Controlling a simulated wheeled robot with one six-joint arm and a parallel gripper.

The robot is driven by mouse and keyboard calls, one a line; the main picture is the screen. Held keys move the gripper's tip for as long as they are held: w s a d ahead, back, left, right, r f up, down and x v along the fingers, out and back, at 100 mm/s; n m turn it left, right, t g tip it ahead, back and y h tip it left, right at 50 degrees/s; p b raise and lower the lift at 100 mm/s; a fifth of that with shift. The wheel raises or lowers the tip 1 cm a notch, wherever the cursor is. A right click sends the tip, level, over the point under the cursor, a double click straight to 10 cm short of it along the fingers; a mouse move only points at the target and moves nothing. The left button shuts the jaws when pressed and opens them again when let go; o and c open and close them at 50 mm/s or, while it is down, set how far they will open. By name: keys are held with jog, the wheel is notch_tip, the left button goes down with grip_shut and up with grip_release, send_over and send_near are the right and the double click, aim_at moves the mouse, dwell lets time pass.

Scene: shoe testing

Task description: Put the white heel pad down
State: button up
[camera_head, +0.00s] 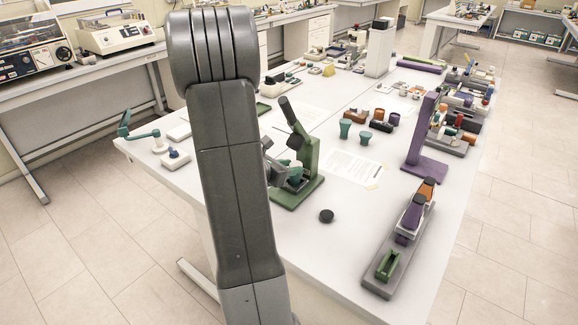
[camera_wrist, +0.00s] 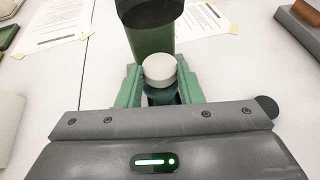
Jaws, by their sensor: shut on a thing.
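The white heel pad (camera_wrist: 159,69) is a pale round disc in the wrist view. My gripper (camera_wrist: 159,78) is shut on it, with a green finger on each side. A dark round part shows below the pad between the fingers; I cannot tell whether the pad touches it. A green stand (camera_head: 306,178) with a tilted dark-topped column rises at my gripper in the head view. Its green column (camera_wrist: 152,42) stands just beyond the pad in the wrist view. My arm hides part of the stand, and I cannot make out the pad in the head view.
A black disc (camera_head: 326,216) lies on the white table (camera_head: 345,245). A grey tray (camera_head: 378,280) with purple, orange and green parts is at the right. Two teal cups (camera_head: 345,128) and a purple stand (camera_head: 425,135) stand farther back. The table's front middle is mostly clear.

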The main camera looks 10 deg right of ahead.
jog(key=shift+f+b, duration=0.2)
jog(key=shift+b, duration=0.1)
jog(key=o, duration=1)
jog(key=shift+r, duration=0.15)
jog(key=shift+r+p, duration=0.2)
jog(key=shift+p, duration=0.25)
jog(key=b+v, duration=0.2)
jog(key=v, duration=1)
jog(key=shift+f, duration=0.1)
